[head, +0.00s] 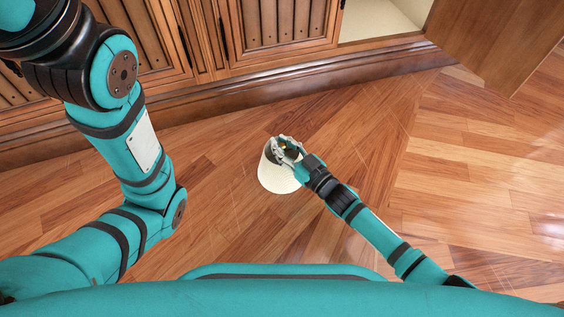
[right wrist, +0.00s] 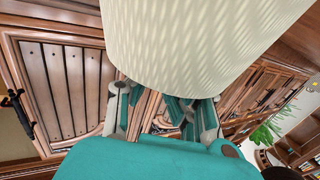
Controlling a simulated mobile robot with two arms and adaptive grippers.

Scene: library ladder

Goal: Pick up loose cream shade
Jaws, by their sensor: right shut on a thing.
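The cream shade (head: 277,181) is a pale tapered lampshade below me, over the wooden floor, with its narrower open end up. My right gripper (head: 286,149) is at that upper rim and is shut on the shade. In the right wrist view the ribbed side of the shade (right wrist: 200,45) fills the upper middle, and the fingers (right wrist: 165,98) meet its near edge. The fingertips are partly hidden there. I cannot tell whether the shade touches the floor. My left arm is folded at the left of the head view, and its gripper is out of view.
A wooden cabinet (head: 280,28) with panelled doors runs along the back. One door (head: 500,40) stands open at the upper right, showing a pale interior (head: 380,18). The floor (head: 465,180) is clear to the right. A green plant (right wrist: 264,135) shows in the right wrist view.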

